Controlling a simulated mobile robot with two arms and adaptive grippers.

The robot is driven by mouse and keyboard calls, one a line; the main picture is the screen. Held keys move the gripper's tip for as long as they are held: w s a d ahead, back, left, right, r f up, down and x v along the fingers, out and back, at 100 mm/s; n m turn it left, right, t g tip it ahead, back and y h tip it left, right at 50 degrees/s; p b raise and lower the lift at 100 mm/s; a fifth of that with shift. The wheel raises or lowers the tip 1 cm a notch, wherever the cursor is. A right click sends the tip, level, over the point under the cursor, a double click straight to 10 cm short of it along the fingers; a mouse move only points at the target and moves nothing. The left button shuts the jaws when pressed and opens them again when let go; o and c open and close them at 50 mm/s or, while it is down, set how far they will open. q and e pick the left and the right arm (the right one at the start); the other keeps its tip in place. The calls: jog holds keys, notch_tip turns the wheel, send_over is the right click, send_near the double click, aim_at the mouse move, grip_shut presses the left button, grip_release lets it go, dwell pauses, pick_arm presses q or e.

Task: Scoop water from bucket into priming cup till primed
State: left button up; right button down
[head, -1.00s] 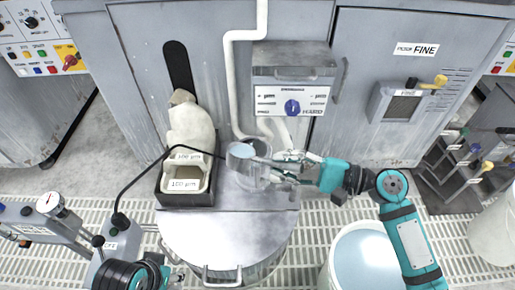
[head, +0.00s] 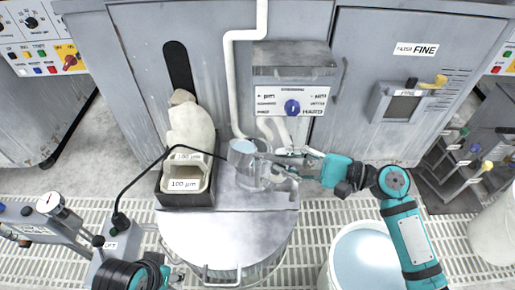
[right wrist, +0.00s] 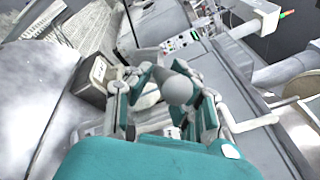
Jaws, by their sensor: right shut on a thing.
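A clear cup-like vessel (head: 243,168) shows above the metal lid at centre, left of my right gripper (head: 286,162). Clear outlines overlap there, so I cannot fully separate scoop and priming cup. My right gripper is shut on a grey rounded handle (right wrist: 177,88), seen between its fingers in the right wrist view; I take it for the scoop's handle. The white bucket (head: 327,270) stands at the lower right with pale blue water (head: 368,262) in it. My left gripper (head: 174,277) is at the bottom left, partly cut off, away from these things; its opening is unclear.
A grey control box (head: 291,92) with a blue knob is on the cabinet behind the vessel, with white pipes (head: 232,90) beside it. A black bin (head: 186,198) with a pale bag and labelled holders stands left of it. Floor grating surrounds the round metal lid (head: 225,235).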

jog(key=shift+w+d+r, duration=0.1)
jog(key=shift+w+r, duration=0.05)
jog(key=shift+r, duration=0.05)
pick_arm(q)
jog(key=shift+f, duration=0.25)
pick_arm(e)
jog(key=shift+w+d+m, duration=0.3)
jog(key=shift+w+m, duration=0.15)
jog(key=shift+m, duration=0.15)
dwell(0.6)
pick_arm(q)
jog(key=shift+w+d+f+b, duration=0.15)
jog(key=shift+w+b, duration=0.1)
jog(key=shift+b, duration=0.25)
pick_arm(e)
jog(key=shift+w+d+r+m+y, duration=0.1)
jog(key=shift+w+d+m+y, duration=0.2)
jog(key=shift+w+m, duration=0.1)
pick_arm(q)
jog(key=shift+w, duration=0.1)
